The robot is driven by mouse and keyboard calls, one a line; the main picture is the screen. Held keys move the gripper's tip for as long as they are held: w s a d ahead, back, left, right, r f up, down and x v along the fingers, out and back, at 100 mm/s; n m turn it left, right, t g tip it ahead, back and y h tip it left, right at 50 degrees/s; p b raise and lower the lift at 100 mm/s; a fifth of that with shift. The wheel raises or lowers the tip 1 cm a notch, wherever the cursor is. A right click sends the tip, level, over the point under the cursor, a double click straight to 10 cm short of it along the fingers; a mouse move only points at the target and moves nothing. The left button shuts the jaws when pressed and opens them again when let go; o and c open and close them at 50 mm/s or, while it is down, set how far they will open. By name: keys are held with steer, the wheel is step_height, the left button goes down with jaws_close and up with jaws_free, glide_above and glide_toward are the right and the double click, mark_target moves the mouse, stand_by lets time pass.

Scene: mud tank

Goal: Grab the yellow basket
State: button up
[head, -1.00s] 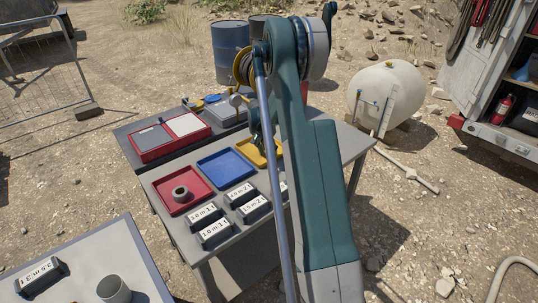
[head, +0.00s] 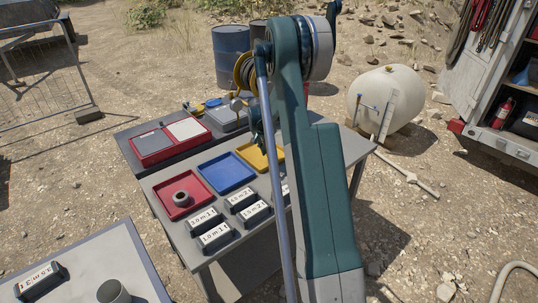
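The yellow basket is a shallow yellow tray (head: 252,156) on the grey table, right of the blue tray. My arm's rods and thick link cover its right side. My gripper (head: 260,145) is a small dark shape at the end of the arm, over the far part of the yellow tray. Its fingers are too small and too covered to tell whether they are open or shut, or whether they touch the tray.
A blue tray (head: 227,172) and a red tray (head: 198,204) holding a grey ring (head: 181,198) stand beside it. Several labelled dark blocks (head: 216,238) lie in front. A red case (head: 152,147) is at the back left. A white tank (head: 388,95) stands right of the table.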

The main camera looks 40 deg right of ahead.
mark_target(269, 151)
step_height(269, 151, up, 7)
steer(key=shift+f+p, duration=0.1)
steer(key=shift+p, duration=0.2)
